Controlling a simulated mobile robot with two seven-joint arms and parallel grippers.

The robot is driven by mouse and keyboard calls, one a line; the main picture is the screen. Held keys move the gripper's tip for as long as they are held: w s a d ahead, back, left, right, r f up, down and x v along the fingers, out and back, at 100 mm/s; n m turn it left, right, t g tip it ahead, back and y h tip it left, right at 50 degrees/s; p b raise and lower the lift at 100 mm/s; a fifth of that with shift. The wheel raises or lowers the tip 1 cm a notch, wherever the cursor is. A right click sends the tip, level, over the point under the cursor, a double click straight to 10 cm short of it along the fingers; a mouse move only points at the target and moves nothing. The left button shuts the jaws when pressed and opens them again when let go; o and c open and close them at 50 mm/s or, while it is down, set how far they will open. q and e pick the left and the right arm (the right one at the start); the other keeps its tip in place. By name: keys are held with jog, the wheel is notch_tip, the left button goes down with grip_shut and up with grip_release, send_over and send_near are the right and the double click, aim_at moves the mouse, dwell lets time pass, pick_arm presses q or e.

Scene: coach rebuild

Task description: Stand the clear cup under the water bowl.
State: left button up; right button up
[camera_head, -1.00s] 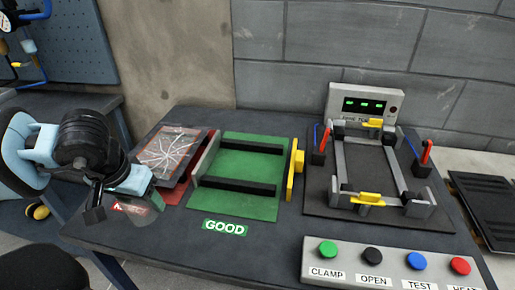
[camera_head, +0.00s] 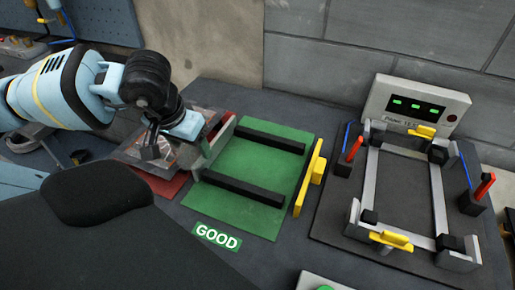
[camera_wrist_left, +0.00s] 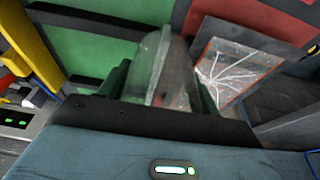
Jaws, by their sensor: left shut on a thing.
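I cannot make out a water bowl in either view. My right gripper is not in view.
A clamp fixture (camera_head: 335,222) with yellow and red handles and a display box (camera_head: 420,98) stand to the right. A grey wall is behind.

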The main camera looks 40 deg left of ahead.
pick_arm(q)
jog(key=shift+w+d+f+p, duration=0.5)
jog(key=shift+w+d+f, duration=0.3)
jog(key=shift+w+d, duration=1)
jog(key=shift+w+d+f+p, duration=0.55)
jog(key=shift+w+d+f, duration=0.4)
jog(key=shift+w, duration=1.65)
jog(key=shift+w+d+f+p, duration=0.6)
jog(key=shift+w+d, duration=0.85)
jog(key=shift+w, duration=0.75)
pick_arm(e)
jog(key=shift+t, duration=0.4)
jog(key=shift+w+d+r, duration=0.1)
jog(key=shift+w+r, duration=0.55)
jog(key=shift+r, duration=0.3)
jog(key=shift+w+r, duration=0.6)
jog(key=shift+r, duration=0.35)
pick_arm(q)
jog(key=shift+f, duration=0.15)
jog(key=shift+f+b, duration=0.3)
jog(key=shift+f, duration=0.05)
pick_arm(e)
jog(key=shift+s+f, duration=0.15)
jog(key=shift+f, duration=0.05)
pick_arm(q)
jog(key=shift+f, duration=0.25)
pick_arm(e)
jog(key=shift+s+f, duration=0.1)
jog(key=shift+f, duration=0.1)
